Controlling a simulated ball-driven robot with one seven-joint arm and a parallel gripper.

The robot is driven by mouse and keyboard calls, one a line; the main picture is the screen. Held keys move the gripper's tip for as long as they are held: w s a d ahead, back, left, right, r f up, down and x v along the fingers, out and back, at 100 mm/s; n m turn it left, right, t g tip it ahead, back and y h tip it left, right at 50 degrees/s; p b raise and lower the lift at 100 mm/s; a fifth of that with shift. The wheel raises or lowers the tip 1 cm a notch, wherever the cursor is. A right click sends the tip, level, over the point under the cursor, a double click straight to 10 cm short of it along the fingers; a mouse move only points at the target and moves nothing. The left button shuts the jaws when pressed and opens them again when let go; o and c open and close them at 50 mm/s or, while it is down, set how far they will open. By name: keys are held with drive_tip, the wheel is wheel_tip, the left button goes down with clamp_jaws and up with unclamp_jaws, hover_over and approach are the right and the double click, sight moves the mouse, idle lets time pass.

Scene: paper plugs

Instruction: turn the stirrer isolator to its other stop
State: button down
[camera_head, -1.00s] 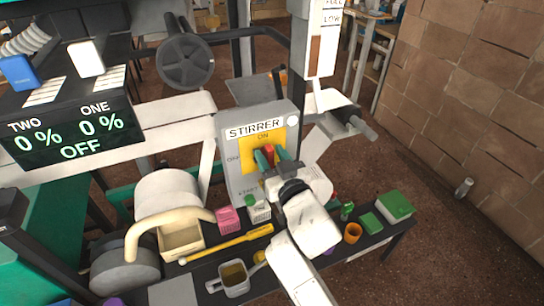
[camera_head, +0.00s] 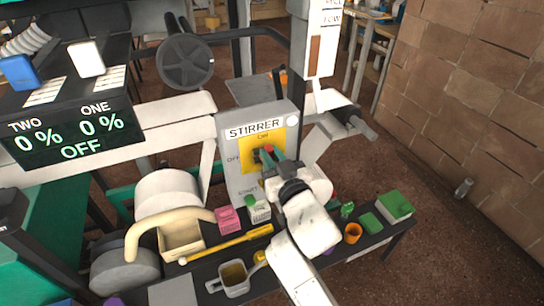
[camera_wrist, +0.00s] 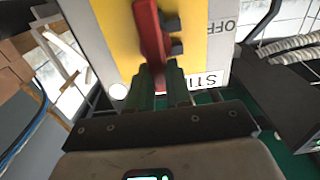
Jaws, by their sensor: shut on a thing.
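The stirrer isolator is a grey box (camera_head: 229,181) labelled STIRRER, with a yellow plate (camera_head: 247,143) and a red handle (camera_head: 268,148). ON is printed above the handle and OFF to its left. My gripper (camera_head: 264,157) reaches the handle from the front, its green fingers closed on it. In the wrist view the red handle (camera_wrist: 149,30) runs down between the two green fingertips (camera_wrist: 161,75), in front of the yellow plate (camera_wrist: 115,25). The fingers hide part of the handle in the head view, so I cannot tell its exact angle there.
A dark display (camera_head: 72,132) at left reads OFF and 0 %. Below the isolator, a bench holds a pink block (camera_head: 228,219), a yellow rod (camera_head: 225,244), a grey cup (camera_head: 234,279), an orange cup (camera_head: 352,233) and green boxes (camera_head: 396,205). Floor at right is mostly clear.

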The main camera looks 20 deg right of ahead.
sight(253, 153)
drive_tip(key=shift+a+n, duration=0.1)
drive_tip(key=shift+n, duration=0.2)
drive_tip(key=n, duration=0.2)
drive_tip(key=a+n, duration=0.1)
drive_tip(key=n, duration=0.1)
drive_tip(key=shift+f, duration=0.1)
drive_tip(key=n, duration=0.3)
drive_tip(key=a+n, duration=0.1)
drive_tip(key=n, duration=0.1)
drive_tip(key=shift+f, duration=0.25)
drive_tip(key=n, duration=0.3)
drive_tip(key=shift+a+f+n, duration=0.2)
drive_tip(key=shift+f+n, duration=0.1)
drive_tip(key=shift+f, duration=0.05)
drive_tip(key=n, duration=0.2)
drive_tip(key=f+n+p, duration=0.1)
drive_tip(key=n, duration=0.1)
drive_tip(key=shift+w+a+n, duration=0.1)
drive_tip(key=shift+n, duration=0.3)
drive_tip(key=c, duration=1.2)
unclamp_jaws()
drive_tip(key=shift+o, duration=0.8)
drive_tip(key=shift+f, duration=0.15)
